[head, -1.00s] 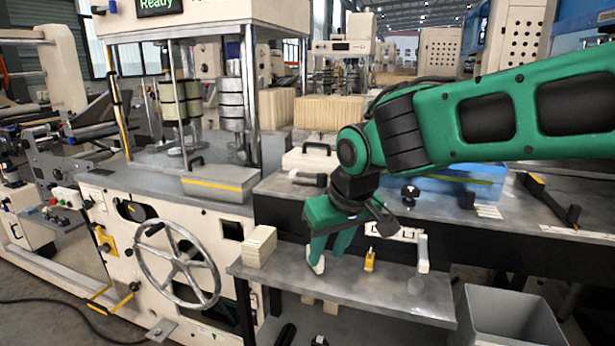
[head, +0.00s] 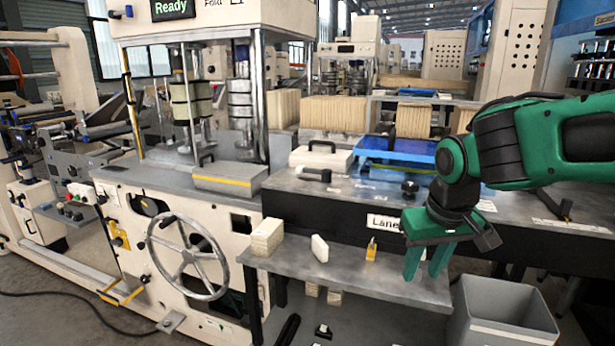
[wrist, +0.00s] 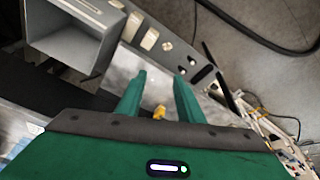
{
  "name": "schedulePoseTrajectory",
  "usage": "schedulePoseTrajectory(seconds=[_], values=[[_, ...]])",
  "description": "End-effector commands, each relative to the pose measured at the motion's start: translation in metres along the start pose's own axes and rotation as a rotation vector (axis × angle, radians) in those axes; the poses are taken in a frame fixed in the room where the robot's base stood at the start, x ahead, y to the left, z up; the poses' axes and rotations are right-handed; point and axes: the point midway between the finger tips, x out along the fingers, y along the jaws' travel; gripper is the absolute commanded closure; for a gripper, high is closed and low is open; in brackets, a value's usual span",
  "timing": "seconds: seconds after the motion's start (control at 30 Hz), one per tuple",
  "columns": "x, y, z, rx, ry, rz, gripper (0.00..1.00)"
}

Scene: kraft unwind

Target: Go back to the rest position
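My green gripper (head: 427,268) hangs fingers down at the right end of the grey shelf (head: 345,275) in the head view. Its two fingers are apart with nothing between them. In the wrist view my gripper (wrist: 160,88) also shows its fingers spread and empty. A white rounded block (head: 320,248) stands on the shelf, left of the gripper and apart from it. A small yellow object (head: 371,250) stands between the block and the gripper. It also shows in the wrist view (wrist: 159,112).
A stack of pale blocks (head: 267,237) sits at the shelf's left end. A grey bin (head: 505,312) stands on the floor below right of my gripper. A black-edged bench (head: 330,205) runs behind the shelf. A handwheel (head: 187,257) sticks out at left.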

Motion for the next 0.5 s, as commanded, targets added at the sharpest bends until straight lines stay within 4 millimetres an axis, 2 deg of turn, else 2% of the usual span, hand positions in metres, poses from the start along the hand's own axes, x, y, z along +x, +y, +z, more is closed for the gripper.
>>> schedulePoseTrajectory(seconds=[0.03, 0.1, 0.23, 0.33, 0.4, 0.5], values=[[0.0, 0.024, 0.014, 0.055, -0.019, 0.017, 0.66], [0.0, 0.058, 0.041, 0.139, -0.055, 0.038, 0.66], [-0.001, 0.114, 0.104, 0.318, -0.131, 0.066, 0.66], [-0.001, 0.141, 0.154, 0.448, -0.188, 0.07, 0.66], [-0.002, 0.151, 0.186, 0.525, -0.221, 0.066, 0.66], [-0.002, 0.156, 0.219, 0.606, -0.256, 0.056, 0.66]])
